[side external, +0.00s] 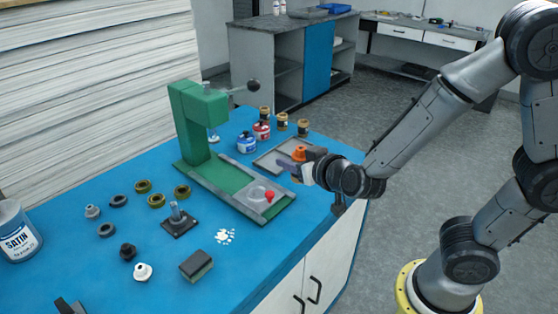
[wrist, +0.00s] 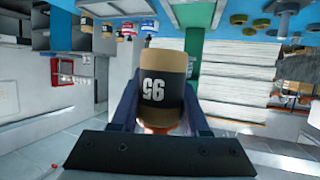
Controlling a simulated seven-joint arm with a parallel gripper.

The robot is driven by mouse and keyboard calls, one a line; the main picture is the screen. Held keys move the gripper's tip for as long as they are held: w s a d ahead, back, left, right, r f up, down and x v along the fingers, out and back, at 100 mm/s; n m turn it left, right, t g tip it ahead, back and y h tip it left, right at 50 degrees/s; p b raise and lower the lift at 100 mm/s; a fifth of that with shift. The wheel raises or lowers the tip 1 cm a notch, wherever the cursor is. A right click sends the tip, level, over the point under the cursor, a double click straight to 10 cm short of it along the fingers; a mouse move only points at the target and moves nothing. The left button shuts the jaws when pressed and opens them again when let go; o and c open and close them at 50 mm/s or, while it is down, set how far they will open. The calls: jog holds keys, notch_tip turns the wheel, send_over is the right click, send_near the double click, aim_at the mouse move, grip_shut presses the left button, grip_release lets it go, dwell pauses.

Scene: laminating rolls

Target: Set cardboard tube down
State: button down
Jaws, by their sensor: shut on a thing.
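The cardboard tube (wrist: 158,66) is tan with a black band marked 95. It fills the middle of the wrist view, which looks upside down. My gripper (side external: 292,165) is shut on the tube, with one dark finger on each side of it. In the side view my gripper is over the right part of the blue bench, by the grey tray. There an orange piece (side external: 299,153) shows at my gripper; the tube's body is mostly hidden. I cannot tell whether the tube touches anything below.
A shallow grey tray (side external: 268,160) lies beside my gripper. Tan-and-black containers (side external: 282,121) and red and blue jars (side external: 248,143) stand behind it. A green press (side external: 198,122) stands left, its base holding a clear piece with a red knob (side external: 270,196). Rings and small parts lie further left.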

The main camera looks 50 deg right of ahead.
jog(key=w+d+n+y, duration=0.1)
jog(key=w+d, duration=0.1)
jog(key=w, duration=0.4)
jog(key=w+d+f+m+h, duration=0.1)
jog(key=w+d+m+h, duration=0.1)
jog(key=d, duration=0.9)
send_over(271, 158)
jog(key=f, duration=0.6)
jog(key=s+f, duration=0.1)
jog(key=f, duration=0.1)
jog(key=shift+f, duration=0.4)
jog(key=shift+w+f, duration=0.5)
jog(key=shift+f, duration=0.05)
jog(key=shift+w+f, duration=0.15)
jog(key=shift+f, duration=1.5)
jog(key=shift+f, duration=0.1)
